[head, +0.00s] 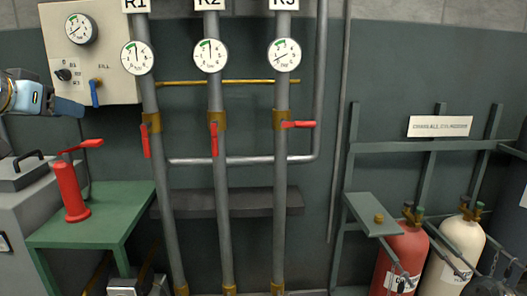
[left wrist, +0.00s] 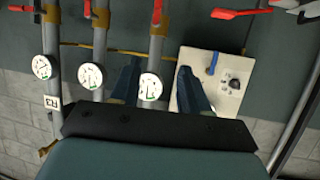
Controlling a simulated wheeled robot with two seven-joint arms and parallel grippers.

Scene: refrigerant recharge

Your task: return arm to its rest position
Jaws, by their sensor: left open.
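My left gripper (head: 68,107) is at the far left edge of the head view, in front of the lower left of a beige control panel (head: 108,22). Its dark blue fingers also show in the left wrist view (left wrist: 160,72), spread apart with nothing between them. That view is upside down, with the panel (left wrist: 188,99) just beyond the right finger. The panel carries a gauge, a black knob and a blue lever (head: 95,93) that hangs down. My right gripper cannot be made out in either view.
Pipes R1 (head: 164,190), R2 (head: 222,185) and R3 (head: 280,190) have gauges. R1 and R2's red handles point down; R3's is sideways. A red pump-like tool (head: 70,192) stands on a green table (head: 118,205). Red (head: 405,250) and cream (head: 455,250) cylinders stand right.

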